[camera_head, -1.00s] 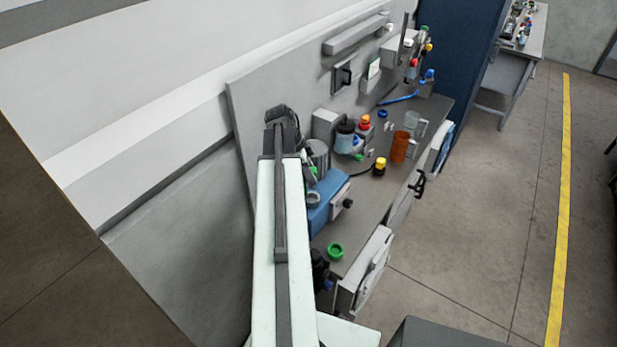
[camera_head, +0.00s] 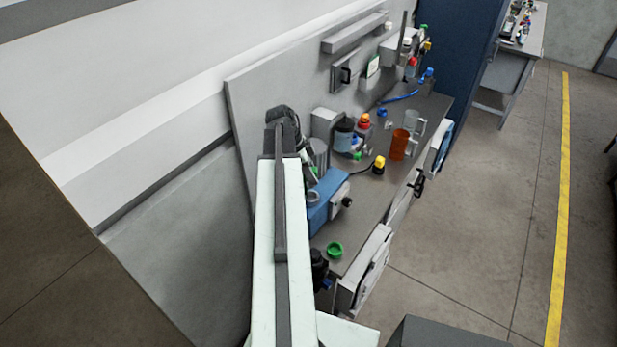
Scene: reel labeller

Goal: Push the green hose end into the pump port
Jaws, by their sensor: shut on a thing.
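My gripper (camera_head: 306,160) is at the back left of the bench, just right of my arm's end and largely hidden by the arm. It appears shut on a small green piece (camera_head: 314,170), which I take as the green hose end. That piece is just above and behind the blue pump housing (camera_head: 325,206). A round grey fitting (camera_head: 313,197) on the housing's top may be the pump port. I cannot tell whether the green piece touches it. The hose itself is not clear.
A green ring (camera_head: 335,249) lies on the bench's near end. An orange mug (camera_head: 399,145), a yellow-topped item (camera_head: 379,165) and a blue-grey jar (camera_head: 343,136) stand farther along. The bench middle has some free room.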

